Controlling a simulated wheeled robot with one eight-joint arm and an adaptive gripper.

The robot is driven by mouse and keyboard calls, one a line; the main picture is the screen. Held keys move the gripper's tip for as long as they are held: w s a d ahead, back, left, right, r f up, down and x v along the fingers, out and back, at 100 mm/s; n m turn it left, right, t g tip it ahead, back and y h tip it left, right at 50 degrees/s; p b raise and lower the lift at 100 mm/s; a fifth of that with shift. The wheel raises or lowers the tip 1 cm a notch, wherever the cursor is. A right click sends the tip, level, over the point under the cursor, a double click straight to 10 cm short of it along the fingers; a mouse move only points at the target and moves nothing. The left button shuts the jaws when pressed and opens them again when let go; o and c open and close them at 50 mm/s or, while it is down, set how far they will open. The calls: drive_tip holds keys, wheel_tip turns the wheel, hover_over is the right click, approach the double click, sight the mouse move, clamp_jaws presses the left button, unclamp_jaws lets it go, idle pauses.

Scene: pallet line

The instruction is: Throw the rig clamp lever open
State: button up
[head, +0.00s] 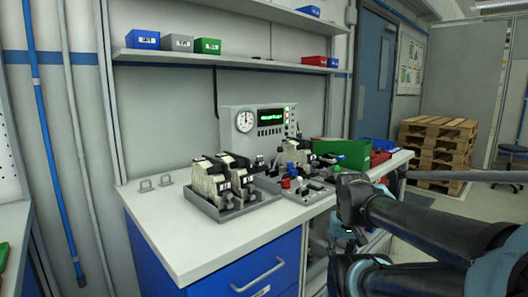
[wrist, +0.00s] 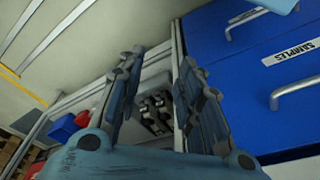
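The test rig (head: 306,191) is a grey base on the white bench in the head view, right of centre, with small red, blue and green knobs. A dark lever rises at its back left; I cannot tell whether it is the clamp lever, nor its position. A white-and-black unit (head: 297,154) stands at the rig's back. My gripper (wrist: 158,85) is open and empty in the wrist view, its two fingers apart. In the head view my arm is at the right, in front of the bench, and partly hides the bench's right end.
A grey tray (head: 226,214) of white-and-black units stands left of the rig. A meter box (head: 262,120) is behind, a green bin (head: 352,153) to the right. Blue drawers (wrist: 238,70) are close to my gripper. Pallets (head: 437,145) stand at the far right. The bench's front left is clear.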

drive_tip(key=shift+w+a, duration=0.15)
drive_tip(key=shift+w, duration=0.15)
drive_tip(key=shift+o, duration=0.3)
drive_tip(key=shift+o, duration=1.2)
drive_tip(key=shift+s+r, duration=0.15)
drive_tip(key=shift+r, duration=0.05)
wheel_tip(320, 180, up, 36)
drive_tip(key=n+t+y, duration=0.1)
drive_tip(key=n+y, duration=0.2)
drive_tip(key=n, duration=0.5)
hover_over(281, 148)
drive_tip(key=s+d, duration=0.4)
drive_tip(key=x, duration=1.6)
drive_tip(key=shift+w+a+f, duration=0.1)
drive_tip(key=shift+w+f, duration=0.05)
drive_tip(key=shift+w, duration=0.25)
clamp_jaws()
